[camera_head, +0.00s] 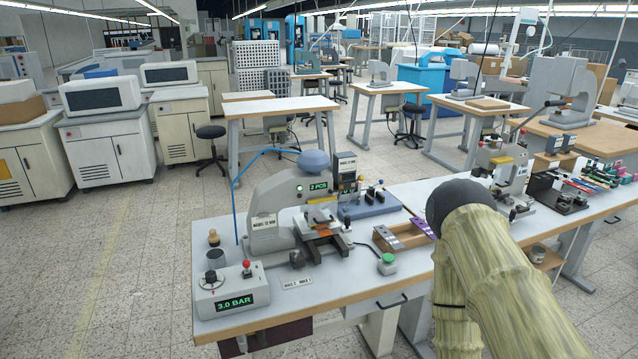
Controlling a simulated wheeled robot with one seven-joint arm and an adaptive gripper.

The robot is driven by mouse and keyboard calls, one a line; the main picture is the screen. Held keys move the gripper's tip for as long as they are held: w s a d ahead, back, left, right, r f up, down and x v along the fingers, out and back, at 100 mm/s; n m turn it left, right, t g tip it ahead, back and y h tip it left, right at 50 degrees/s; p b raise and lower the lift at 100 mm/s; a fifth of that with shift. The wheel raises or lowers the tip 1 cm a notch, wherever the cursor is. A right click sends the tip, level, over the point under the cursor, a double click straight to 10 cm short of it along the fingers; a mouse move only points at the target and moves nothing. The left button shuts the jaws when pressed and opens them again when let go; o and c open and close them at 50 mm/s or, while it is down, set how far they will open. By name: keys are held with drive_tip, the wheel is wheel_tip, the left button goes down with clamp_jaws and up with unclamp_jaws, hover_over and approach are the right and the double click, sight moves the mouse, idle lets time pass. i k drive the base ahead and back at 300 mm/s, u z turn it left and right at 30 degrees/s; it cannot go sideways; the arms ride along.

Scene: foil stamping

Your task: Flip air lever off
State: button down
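A light grey control box (231,294) stands at the front left corner of the near bench. Its green display reads 3.0 BAR. A small lever with a red ball knob (246,264) stands roughly upright on top of the box, towards its right. A black dial (211,278) sits on the box to the left of that lever. My pale, ridged arm with a dark rounded joint is at the right, well apart from the box. My gripper is not visible in this view.
A grey stamping press (276,222) stands behind the box; its display reads 2 PCS. A green button (388,259), a wooden tray (384,243) and a small dark knob (297,258) are on the bench (340,283). A blue hose (234,205) rises behind the press.

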sight(246, 265)
drive_tip(key=k, duration=1.35)
drive_tip(key=u, duration=0.8)
drive_tip(key=i, duration=1.25)
drive_tip(key=z, duration=0.2)
